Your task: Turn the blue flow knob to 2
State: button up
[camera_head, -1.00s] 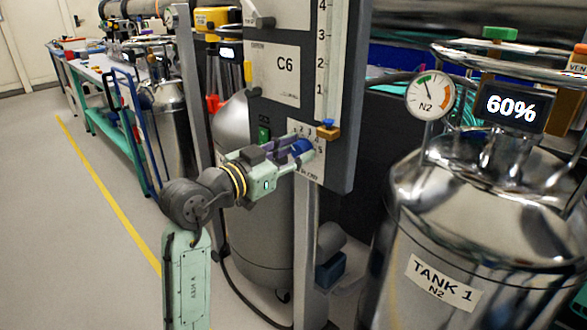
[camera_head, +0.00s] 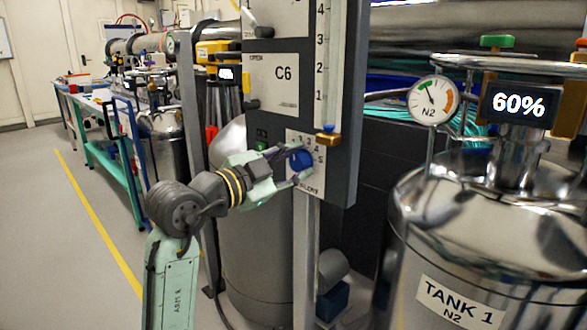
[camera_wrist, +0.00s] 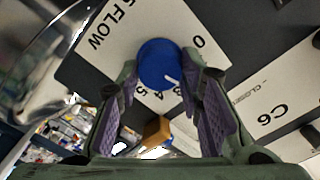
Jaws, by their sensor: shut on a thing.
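The blue flow knob (camera_head: 301,160) sits on a white dial plate (camera_head: 296,138) low on the grey panel. My gripper (camera_head: 296,167) reaches it from the left and is shut on it. In the wrist view the round knob (camera_wrist: 156,62) lies between the purple-padded fingertips of my gripper (camera_wrist: 160,70). A white pointer line on the knob points down and right, close to the right finger, around the 3 and 4 marks. The 0 shows at upper right. The 2 is not readable there; the right finger covers part of the scale.
The panel (camera_head: 346,120) carries a C6 label (camera_head: 280,74) and a numbered tube above the dial. The steel TANK 1 (camera_head: 425,250) stands at right. Floor at left is clear.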

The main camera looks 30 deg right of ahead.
dwell(0.4)
jog(key=o, duration=1.2)
jog(key=shift+c, duration=0.2)
jog(key=v, duration=1.2)
jog(key=shift+r, duration=0.1)
